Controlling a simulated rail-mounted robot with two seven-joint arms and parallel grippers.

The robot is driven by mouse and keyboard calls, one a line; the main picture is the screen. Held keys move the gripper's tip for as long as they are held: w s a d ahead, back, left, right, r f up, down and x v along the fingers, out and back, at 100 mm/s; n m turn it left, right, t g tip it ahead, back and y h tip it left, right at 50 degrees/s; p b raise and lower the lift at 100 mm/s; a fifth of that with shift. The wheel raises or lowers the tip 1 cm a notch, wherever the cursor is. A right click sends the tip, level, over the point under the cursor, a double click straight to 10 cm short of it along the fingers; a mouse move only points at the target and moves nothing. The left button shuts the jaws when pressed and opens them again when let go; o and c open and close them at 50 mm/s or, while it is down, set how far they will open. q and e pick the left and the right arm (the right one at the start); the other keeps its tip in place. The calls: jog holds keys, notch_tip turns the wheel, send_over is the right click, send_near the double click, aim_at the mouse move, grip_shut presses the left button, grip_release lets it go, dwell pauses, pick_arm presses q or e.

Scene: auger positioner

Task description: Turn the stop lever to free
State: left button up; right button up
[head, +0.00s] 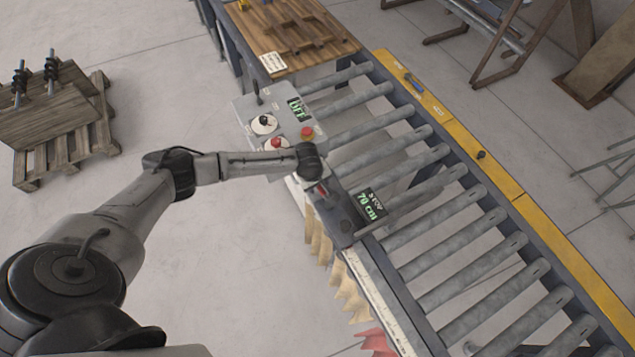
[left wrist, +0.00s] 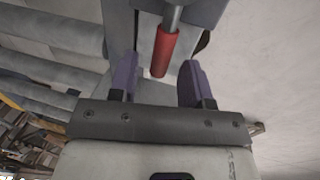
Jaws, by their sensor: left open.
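The stop lever shows its red grip (left wrist: 164,50) on a grey metal rod in the left wrist view. In the head view a small red piece, apparently the same grip (head: 322,191), shows just beyond my wrist. It is beside the stop unit's display (head: 370,205), which reads "STOP 70 cm". My left gripper (left wrist: 158,76) is open, with its two purple fingers on either side of the red grip's end and gaps visible. In the head view its fingers are mostly hidden by my wrist. My right gripper is in neither view.
A control panel (head: 247,108) with a lit screen, knobs and a red button (head: 307,133) stands close by my left forearm. The roller conveyor (head: 420,185) runs past the stop unit, with a yellow rail (head: 500,180) along its far side. A wooden pallet (head: 65,150) lies at left.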

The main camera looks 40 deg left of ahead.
pick_arm(q)
jog(key=shift+f, duration=0.15)
jog(key=shift+c, duration=0.3)
grip_shut()
dwell(0.3)
